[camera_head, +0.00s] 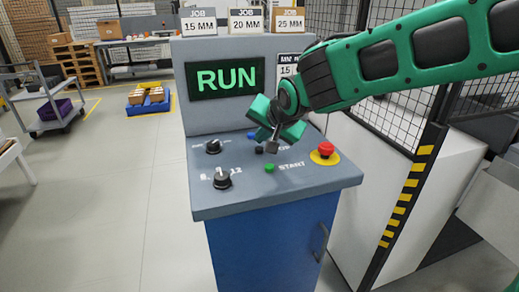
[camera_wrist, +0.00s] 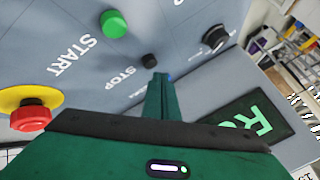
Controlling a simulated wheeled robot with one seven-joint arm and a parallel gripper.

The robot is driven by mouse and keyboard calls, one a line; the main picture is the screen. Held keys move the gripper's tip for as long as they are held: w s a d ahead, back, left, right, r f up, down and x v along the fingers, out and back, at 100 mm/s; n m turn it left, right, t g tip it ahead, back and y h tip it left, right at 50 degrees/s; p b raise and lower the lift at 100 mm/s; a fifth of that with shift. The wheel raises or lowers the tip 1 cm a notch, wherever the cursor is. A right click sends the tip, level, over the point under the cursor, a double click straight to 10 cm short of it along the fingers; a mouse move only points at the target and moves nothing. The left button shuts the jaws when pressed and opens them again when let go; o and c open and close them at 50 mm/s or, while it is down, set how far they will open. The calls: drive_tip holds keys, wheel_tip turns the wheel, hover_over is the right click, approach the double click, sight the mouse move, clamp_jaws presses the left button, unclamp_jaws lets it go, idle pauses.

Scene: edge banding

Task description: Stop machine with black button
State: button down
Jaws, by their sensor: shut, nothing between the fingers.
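The control console (camera_head: 330,180) has a sloped grey panel, and its screen (camera_head: 224,77) reads RUN in green. The small black button (camera_head: 259,150) sits on the panel by the STOP label. It also shows in the wrist view (camera_wrist: 149,60), clear of my fingers. My gripper (camera_head: 272,147) is shut and empty, fingers pointing down at the panel just right of the black button in the head view. In the wrist view my fingertips (camera_wrist: 161,77) show close to the black button. I cannot tell the exact gap, but no contact is visible.
A green START button (camera_head: 269,168) sits in front of the black one, and a blue button (camera_head: 252,135) behind it. A red mushroom button (camera_head: 325,149) on a yellow base is at right. Two black knobs (camera_head: 222,178) are at left. A mesh fence (camera_head: 390,120) stands right.

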drive_tip(key=shift+f, duration=0.15)
drive_tip(key=shift+s+f, duration=0.1)
drive_tip(key=shift+f, duration=0.6)
idle(1.2)
drive_tip(key=shift+r, duration=0.9)
drive_tip(key=shift+r, duration=2.5)
